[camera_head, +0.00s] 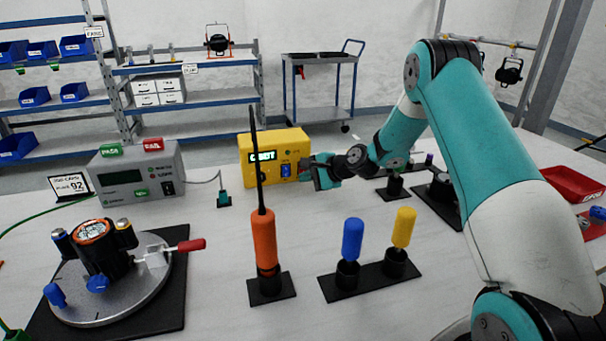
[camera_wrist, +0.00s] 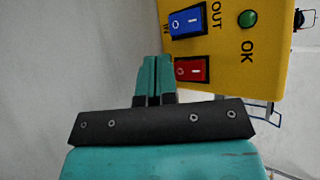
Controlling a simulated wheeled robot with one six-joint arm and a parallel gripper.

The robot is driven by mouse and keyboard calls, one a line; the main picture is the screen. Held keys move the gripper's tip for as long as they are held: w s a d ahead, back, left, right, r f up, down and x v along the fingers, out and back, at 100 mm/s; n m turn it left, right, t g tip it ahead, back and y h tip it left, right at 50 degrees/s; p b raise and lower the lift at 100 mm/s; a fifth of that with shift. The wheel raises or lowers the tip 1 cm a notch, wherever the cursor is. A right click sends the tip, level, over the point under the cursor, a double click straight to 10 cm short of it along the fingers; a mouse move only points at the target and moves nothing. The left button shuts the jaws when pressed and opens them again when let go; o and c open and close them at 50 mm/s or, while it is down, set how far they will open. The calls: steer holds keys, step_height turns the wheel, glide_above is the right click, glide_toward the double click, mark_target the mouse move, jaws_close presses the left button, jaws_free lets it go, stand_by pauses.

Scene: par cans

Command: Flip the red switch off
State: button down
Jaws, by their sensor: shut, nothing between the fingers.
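The yellow box (camera_head: 262,143) stands on the table with a lit green display and a blue switch (camera_head: 285,170) on its front. The wrist view shows the yellow box (camera_wrist: 225,70) close up, with the blue switch (camera_wrist: 187,22) and a red rocker switch (camera_wrist: 194,69) side by side. My gripper (camera_head: 309,163) is at the right part of the box front. In the wrist view my gripper (camera_wrist: 156,60) is shut and empty, its fingertips right beside the red switch and overlapping its edge. I cannot tell whether they touch it. In the head view the gripper hides the red switch.
A grey box (camera_head: 137,172) stands left of the yellow one. An orange-handled tool (camera_head: 265,240) stands upright in front, beside a black stand with blue and yellow handles (camera_head: 403,227). A round fixture (camera_head: 110,270) is at left. A red tray (camera_head: 572,184) is at right.

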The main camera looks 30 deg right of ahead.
steer(key=shift+w, duration=0.2)
stand_by(0.5)
steer(key=shift+w, duration=0.2)
steer(key=shift+w+d+f, duration=0.1)
steer(key=shift+w+d, duration=0.05)
steer(key=shift+w, duration=0.2)
stand_by(0.5)
steer(key=shift+s, duration=0.1)
steer(key=shift+s+a+p, duration=0.2)
steer(key=shift+s+p, duration=0.15)
steer(key=shift+s, duration=0.3)
steer(key=shift+s+a+r+p, duration=0.15)
steer(key=shift+s+p, duration=0.05)
steer(key=shift+s, duration=0.6)
steer(key=shift+s+a+r+p, duration=0.15)
steer(key=shift+s+p, duration=0.05)
steer(key=shift+s, duration=0.65)
steer(key=shift+s+a+r+p, duration=0.15)
steer(key=shift+s+p, duration=0.05)
steer(key=shift+s, duration=0.6)
